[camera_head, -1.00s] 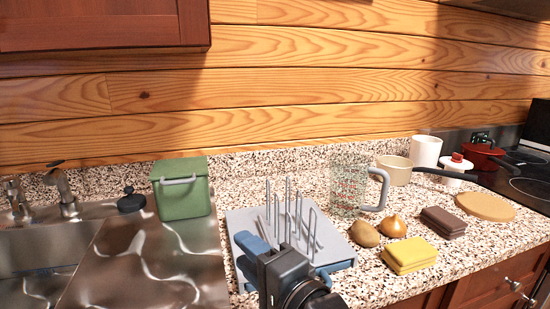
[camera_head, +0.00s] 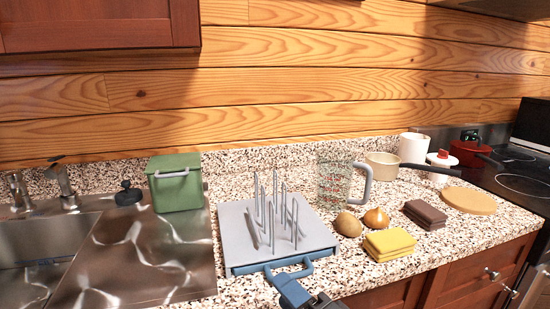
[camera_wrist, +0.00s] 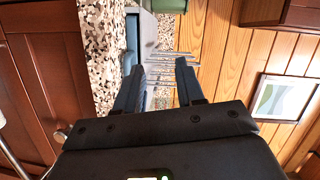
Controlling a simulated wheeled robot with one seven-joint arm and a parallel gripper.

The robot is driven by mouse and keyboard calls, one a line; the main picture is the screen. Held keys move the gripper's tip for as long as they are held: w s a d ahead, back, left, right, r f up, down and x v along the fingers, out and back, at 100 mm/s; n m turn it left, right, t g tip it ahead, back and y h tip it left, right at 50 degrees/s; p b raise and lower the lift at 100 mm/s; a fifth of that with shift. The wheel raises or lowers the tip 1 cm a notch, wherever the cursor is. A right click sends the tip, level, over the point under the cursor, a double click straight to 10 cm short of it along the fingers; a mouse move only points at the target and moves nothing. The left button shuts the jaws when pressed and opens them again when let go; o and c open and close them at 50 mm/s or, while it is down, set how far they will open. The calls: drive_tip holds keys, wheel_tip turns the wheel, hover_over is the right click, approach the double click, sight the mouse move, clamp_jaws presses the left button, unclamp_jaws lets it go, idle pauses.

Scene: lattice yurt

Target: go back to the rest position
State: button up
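My gripper (camera_head: 284,284) is at the bottom of the head view, in front of the grey drying rack (camera_head: 238,208), near the counter's front edge. In the wrist view its two fingers (camera_wrist: 158,76) stand apart with nothing held between them. The rack has several upright pegs and a blue-grey handle at its front. The rack's pegs also show beyond the fingertips in the wrist view. A dark slim piece in the rack (camera_head: 251,231) leans among the pegs; I cannot tell what it is.
A green canister (camera_head: 176,186) stands left of the rack by the sink (camera_head: 40,240). To the right are a glass jug (camera_head: 333,182), a potato (camera_head: 348,224), an onion (camera_head: 375,218), yellow sponges (camera_head: 389,245), a brown block (camera_head: 425,214) and a round board (camera_head: 468,200). Cabinets hang above.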

drive_tip(key=s+d+f+n+h, duration=0.25)
drive_tip(key=s+d+f, duration=0.25)
drive_tip(key=s+d, duration=0.25)
drive_tip(key=s+d+f+n+h, duration=0.2)
drive_tip(key=s+d+f+h, duration=0.15)
drive_tip(key=s+d, duration=0.45)
drive_tip(key=s+d+r+n+h, duration=0.1)
drive_tip(key=s+n, duration=0.1)
drive_tip(key=s, duration=0.8)
drive_tip(key=s+d+r+n+h, duration=0.1)
drive_tip(key=s+d+r+n, duration=0.1)
drive_tip(key=s, duration=0.9)
drive_tip(key=shift+s+d+r+n+h, duration=0.2)
drive_tip(key=shift+d+r+n+h, duration=0.1)
drive_tip(key=shift+n, duration=0.25)
